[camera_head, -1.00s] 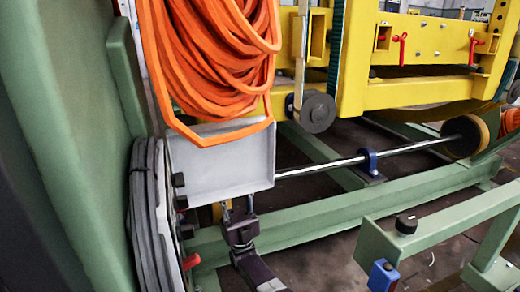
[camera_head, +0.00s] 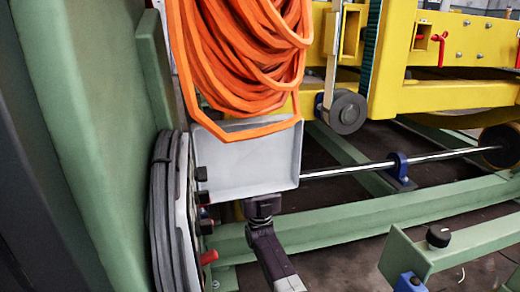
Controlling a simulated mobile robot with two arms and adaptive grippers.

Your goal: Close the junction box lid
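The junction box lid (camera_head: 250,165) is a light grey, shallow rimmed panel below the orange cable. It stands open, sticking out to the right from the grey box side (camera_head: 184,220), which is seen nearly edge-on. My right gripper (camera_head: 262,207) comes up from the bottom and is at the lid's lower edge. Its fingertips are hidden behind or under the lid, so I cannot tell whether they touch it or how far apart they are. My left gripper is not in view.
A coil of orange cable (camera_head: 245,60) hangs over the lid's top edge. A green cabinet wall (camera_head: 80,130) is at left. A metal rod (camera_head: 350,170) and green beams (camera_head: 330,225) lie to the right.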

